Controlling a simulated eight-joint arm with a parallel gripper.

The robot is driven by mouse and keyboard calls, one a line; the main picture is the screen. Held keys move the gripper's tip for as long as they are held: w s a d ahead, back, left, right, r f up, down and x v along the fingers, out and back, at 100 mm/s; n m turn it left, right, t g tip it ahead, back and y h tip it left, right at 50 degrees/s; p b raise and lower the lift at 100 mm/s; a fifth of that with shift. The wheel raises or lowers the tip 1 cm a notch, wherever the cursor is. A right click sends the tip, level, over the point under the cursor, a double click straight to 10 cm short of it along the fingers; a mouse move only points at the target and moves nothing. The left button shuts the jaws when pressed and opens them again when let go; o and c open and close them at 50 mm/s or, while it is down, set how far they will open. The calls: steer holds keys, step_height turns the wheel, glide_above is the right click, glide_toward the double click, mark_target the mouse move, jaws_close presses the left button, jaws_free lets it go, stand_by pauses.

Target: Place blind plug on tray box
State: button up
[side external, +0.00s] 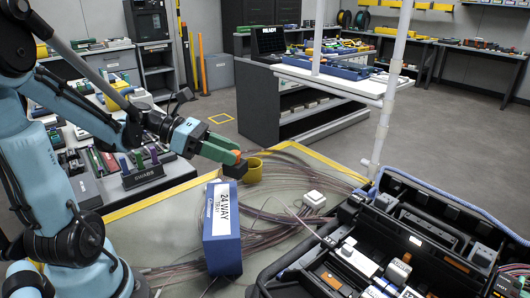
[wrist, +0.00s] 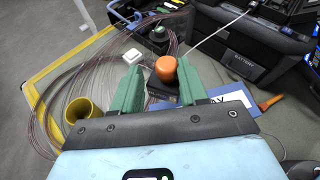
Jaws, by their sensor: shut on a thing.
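The blue tray box (side external: 222,228), labelled "24 WAY", stands on the work mat in the side view. Part of it shows behind my right finger in the wrist view (wrist: 232,98). My gripper (side external: 228,152) has green fingers and is shut on the blind plug, whose rounded orange part (wrist: 163,68) shows between the fingertips (wrist: 160,80). In the side view a little orange (side external: 237,157) shows at the fingertips, with a dark block just below, at the box's far top end. I cannot tell whether the plug touches the box.
A yellow cup (side external: 254,172) stands just behind the box. A small white box (side external: 314,200) and loose brown fibre coils (side external: 290,225) lie to the right. An open black case (side external: 400,255) with tools fills the right front. A white post (side external: 388,100) rises behind it.

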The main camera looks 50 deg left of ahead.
steer(key=shift+f, duration=2.1)
steer(key=o, duration=1.2)
steer(key=shift+f, duration=0.1)
steer(key=shift+c, duration=0.2)
steer(key=shift+a+r, duration=0.1)
steer(key=shift+r, duration=0.1)
steer(key=v, duration=0.7)
steer(key=shift+s+a, duration=0.15)
